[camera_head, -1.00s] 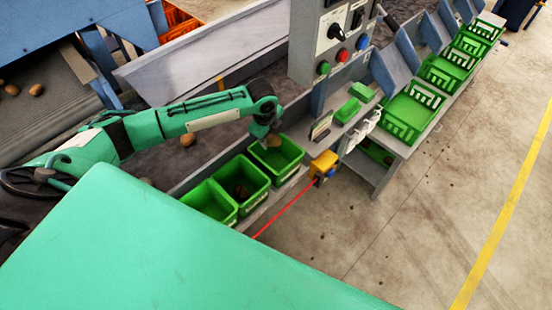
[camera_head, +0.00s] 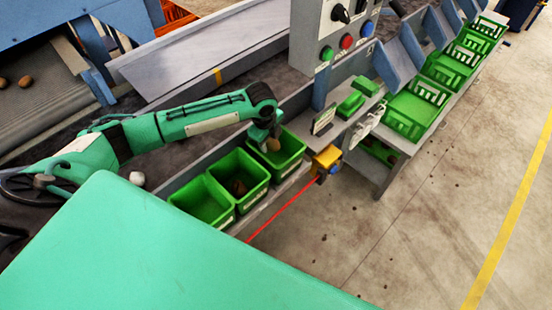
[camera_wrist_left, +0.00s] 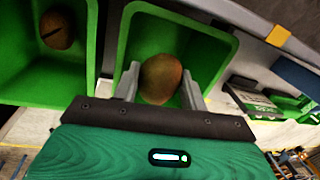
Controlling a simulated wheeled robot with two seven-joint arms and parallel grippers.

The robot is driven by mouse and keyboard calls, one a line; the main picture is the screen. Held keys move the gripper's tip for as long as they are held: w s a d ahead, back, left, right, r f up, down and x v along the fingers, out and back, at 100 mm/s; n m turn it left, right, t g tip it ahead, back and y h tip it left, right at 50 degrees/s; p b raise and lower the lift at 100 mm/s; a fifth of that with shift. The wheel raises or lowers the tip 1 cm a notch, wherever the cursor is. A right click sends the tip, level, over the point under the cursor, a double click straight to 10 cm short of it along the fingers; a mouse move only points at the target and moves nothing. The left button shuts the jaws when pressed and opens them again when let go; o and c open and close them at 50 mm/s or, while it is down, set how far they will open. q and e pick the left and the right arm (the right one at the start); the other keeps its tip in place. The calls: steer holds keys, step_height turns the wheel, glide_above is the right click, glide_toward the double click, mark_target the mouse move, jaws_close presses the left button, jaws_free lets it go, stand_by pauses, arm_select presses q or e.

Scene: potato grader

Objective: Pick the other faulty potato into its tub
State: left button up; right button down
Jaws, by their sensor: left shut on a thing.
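My left gripper (camera_head: 267,138) is shut on a brown potato (camera_wrist_left: 160,80), which sits between its two fingers in the left wrist view. The gripper points down at the farthest of three green tubs (camera_head: 291,164), with the potato at about the tub's mouth. How deep it hangs is hard to tell. The middle green tub (camera_head: 254,183) holds a potato (camera_head: 239,188); in the left wrist view this potato (camera_wrist_left: 57,30) shows a dark slit. The nearest tub (camera_head: 200,205) looks empty where I can see into it. My right gripper is out of view.
A grey sorting belt runs behind the tubs, with a pale round object (camera_head: 137,178) on it. A control box (camera_head: 335,30) stands above the far tub. A yellow block (camera_head: 325,160) and a red cord (camera_head: 285,208) are at the tubs' front. Green crates (camera_head: 417,105) line the right.

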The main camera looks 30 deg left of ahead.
arm_select(q)
steer(key=o, duration=1.1)
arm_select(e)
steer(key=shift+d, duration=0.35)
arm_select(q)
step_height(320, 180, up, 14)
steer(key=s+b, duration=0.2)
steer(key=shift+a, duration=0.2)
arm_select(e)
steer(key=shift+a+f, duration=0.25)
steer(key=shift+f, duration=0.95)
arm_select(q)
steer(key=shift+f, duration=0.15)
